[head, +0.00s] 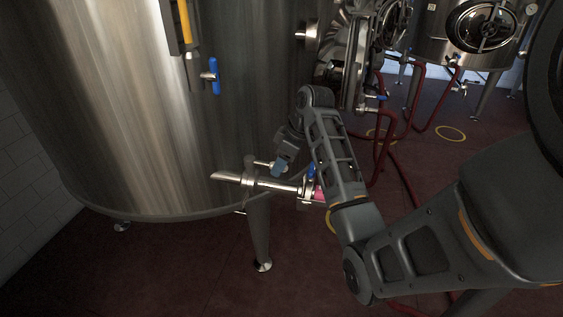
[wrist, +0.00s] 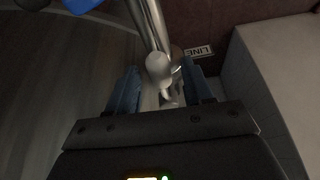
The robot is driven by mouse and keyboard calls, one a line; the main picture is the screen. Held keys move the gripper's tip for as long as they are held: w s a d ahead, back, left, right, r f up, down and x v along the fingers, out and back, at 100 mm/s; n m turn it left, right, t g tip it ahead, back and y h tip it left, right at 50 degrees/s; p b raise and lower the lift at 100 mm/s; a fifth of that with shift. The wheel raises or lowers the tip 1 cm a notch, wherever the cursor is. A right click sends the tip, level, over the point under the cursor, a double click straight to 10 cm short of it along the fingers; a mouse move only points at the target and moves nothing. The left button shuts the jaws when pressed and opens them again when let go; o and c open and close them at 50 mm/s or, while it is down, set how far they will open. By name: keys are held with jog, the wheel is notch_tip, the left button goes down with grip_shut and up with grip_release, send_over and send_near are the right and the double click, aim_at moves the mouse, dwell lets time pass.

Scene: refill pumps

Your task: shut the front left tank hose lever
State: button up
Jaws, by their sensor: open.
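The big steel tank (head: 150,110) fills the left of the head view. Its outlet pipe (head: 275,185) runs low across the front to a pink-red hose end (head: 319,193). A small blue lever (head: 311,171) stands upright at that end, partly hidden by my arm. My gripper (head: 279,167) is open just above the outlet pipe, left of the lever. In the wrist view my gripper (wrist: 160,85) has its blue fingers apart on either side of a small rounded metal fitting (wrist: 159,68), not visibly clamped. A blue piece shows at the top left; I cannot tell which handle it is.
Another blue handle (head: 215,77) sits higher on the tank beside a yellow gauge strip (head: 184,20). A tank leg (head: 259,235) stands below the pipe. Red hoses (head: 405,185) hang behind my arm. A LINE label (wrist: 198,51) is near the fitting.

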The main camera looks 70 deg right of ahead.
jog(key=shift+c, duration=0.2)
grip_shut()
dwell(0.4)
